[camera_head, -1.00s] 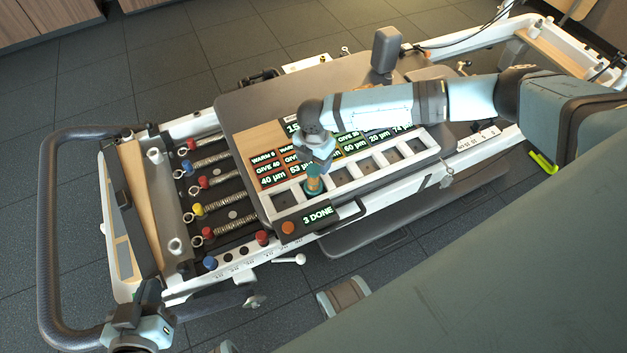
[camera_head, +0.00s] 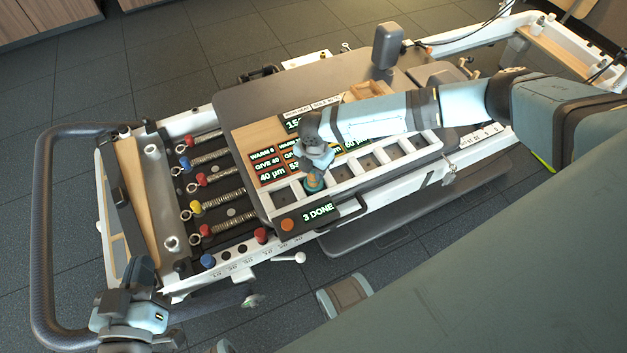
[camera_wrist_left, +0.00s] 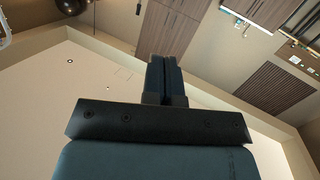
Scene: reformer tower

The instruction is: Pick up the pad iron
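My left gripper (camera_head: 143,274) is at the lower left, by the curved handle and away from the piece. In the left wrist view its fingers (camera_wrist_left: 166,78) are together with nothing between them.
The board has lit labels and a "3 DONE" panel (camera_head: 319,214) with an orange button (camera_head: 287,224). Several coloured springs (camera_head: 212,182) lie left of it. A dark curved handle (camera_head: 45,230) bounds the left end. Other front compartments (camera_head: 395,150) look empty.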

